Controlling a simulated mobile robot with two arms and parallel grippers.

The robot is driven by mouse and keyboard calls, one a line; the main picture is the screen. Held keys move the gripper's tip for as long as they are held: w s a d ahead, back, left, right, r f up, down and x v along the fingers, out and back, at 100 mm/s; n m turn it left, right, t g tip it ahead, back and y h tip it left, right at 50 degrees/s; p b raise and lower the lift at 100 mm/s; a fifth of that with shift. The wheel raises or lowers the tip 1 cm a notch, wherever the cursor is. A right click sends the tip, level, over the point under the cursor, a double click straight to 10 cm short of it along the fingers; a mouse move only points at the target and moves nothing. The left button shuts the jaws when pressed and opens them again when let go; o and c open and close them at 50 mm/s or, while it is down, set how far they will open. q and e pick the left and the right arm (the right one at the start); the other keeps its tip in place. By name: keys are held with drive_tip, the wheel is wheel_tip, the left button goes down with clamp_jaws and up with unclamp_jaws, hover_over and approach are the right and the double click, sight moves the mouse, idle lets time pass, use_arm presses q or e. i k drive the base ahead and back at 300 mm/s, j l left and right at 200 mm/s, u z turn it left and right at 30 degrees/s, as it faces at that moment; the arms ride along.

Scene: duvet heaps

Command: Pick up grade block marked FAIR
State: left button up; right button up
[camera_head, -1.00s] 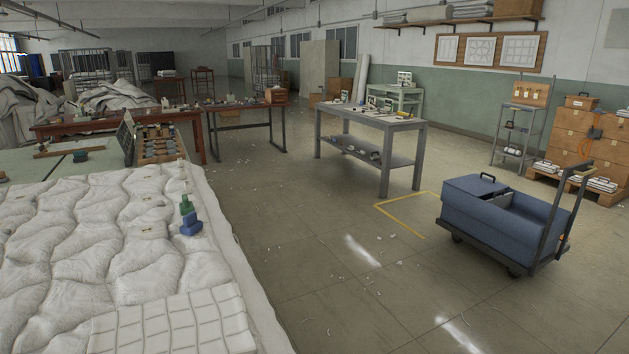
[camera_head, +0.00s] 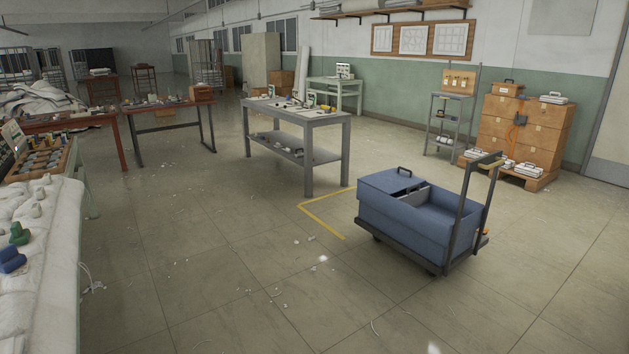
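No block with a readable FAIR mark shows; any lettering is too small to read. A green block (camera_head: 18,234) and a blue block (camera_head: 11,260) sit on the white quilted duvet (camera_head: 50,285) at the left edge. A wooden rack (camera_head: 40,163) with several small pieces stands behind them. A grey table (camera_head: 318,119) in the middle holds several small tools and items, too small to identify. Neither of my grippers is in view.
A blue cart (camera_head: 405,232) with a handle stands right of centre, beside a yellow floor line (camera_head: 318,208). Red tables (camera_head: 165,104) stand at the back left. Wooden drawers (camera_head: 525,130) and a grey shelf stand (camera_head: 448,125) line the right wall. The foreground floor is clear except for scraps.

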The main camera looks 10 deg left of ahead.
sight(47, 178)
drive_tip(key=i+l+u, duration=0.15)
drive_tip(key=i+u, duration=0.15)
drive_tip(key=i, duration=0.15)
drive_tip(key=i+l+u, duration=0.3)
drive_tip(key=i, duration=0.15)
drive_tip(key=i+j+u, duration=0.2)
drive_tip(key=i+u, duration=0.55)
drive_tip(key=i, duration=0.25)
drive_tip(key=i+u, duration=0.4)
drive_tip(key=i, duration=0.15)
drive_tip(key=i+u, duration=0.45)
drive_tip(key=i, duration=0.4)
drive_tip(key=i+l+u, duration=0.2)
drive_tip(key=i+u, duration=0.2)
drive_tip(key=i, duration=0.45)
